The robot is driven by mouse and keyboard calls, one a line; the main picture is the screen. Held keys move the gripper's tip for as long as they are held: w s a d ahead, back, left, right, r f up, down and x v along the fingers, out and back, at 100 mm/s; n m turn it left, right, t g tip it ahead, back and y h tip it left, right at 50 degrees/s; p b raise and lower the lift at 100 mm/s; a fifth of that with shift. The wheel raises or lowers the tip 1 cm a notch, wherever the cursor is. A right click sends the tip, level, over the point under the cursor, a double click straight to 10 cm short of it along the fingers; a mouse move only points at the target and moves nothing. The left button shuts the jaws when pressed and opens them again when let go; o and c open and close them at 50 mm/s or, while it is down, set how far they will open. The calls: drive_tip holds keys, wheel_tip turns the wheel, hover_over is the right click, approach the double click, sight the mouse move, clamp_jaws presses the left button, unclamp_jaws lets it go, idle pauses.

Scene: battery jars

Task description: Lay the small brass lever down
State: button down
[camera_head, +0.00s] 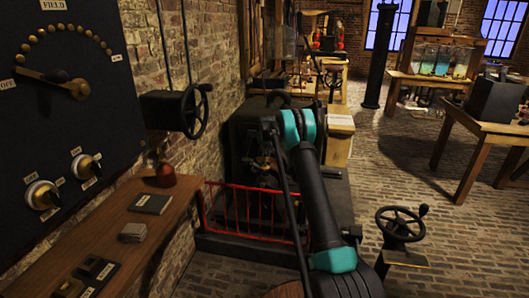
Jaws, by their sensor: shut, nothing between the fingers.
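I cannot surely pick out the small brass lever. Small brass-coloured parts (266,172) show on the dark machine (240,150) behind the red railing, too small and dark to tell apart. My arm, black with teal joints, rises from the bottom and reaches over the railing towards this machine. It covers the machine's right part. My gripper cannot be made out; the far end of the arm is lost behind its own links and against the dark machine.
A red railing (255,212) fences the machine's front. A wooden shelf (110,235) at left holds a dark book (151,203) and small items, below a black dial panel (60,110). A handwheel stand (400,225) is at right. Brick floor (450,240) is open beyond it.

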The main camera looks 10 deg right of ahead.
drive_tip(key=shift+s+a, duration=0.1)
drive_tip(key=shift+s, duration=0.05)
drive_tip(key=s+t, duration=0.1)
drive_tip(key=s+t+h, duration=0.1)
drive_tip(key=t, duration=0.1)
drive_tip(key=shift+s+a+f, duration=0.15)
drive_tip(key=shift+s+a, duration=0.05)
drive_tip(key=shift+a, duration=0.2)
drive_tip(key=s+a+f+t+h, duration=0.1)
drive_tip(key=s+f+t, duration=0.3)
drive_tip(key=s+t, duration=0.1)
drive_tip(key=shift+a+n, duration=0.25)
drive_tip(key=shift+n, duration=0.15)
drive_tip(key=shift+w, duration=0.2)
drive_tip(key=shift+w+d, duration=0.25)
drive_tip(key=shift+w, duration=0.35)
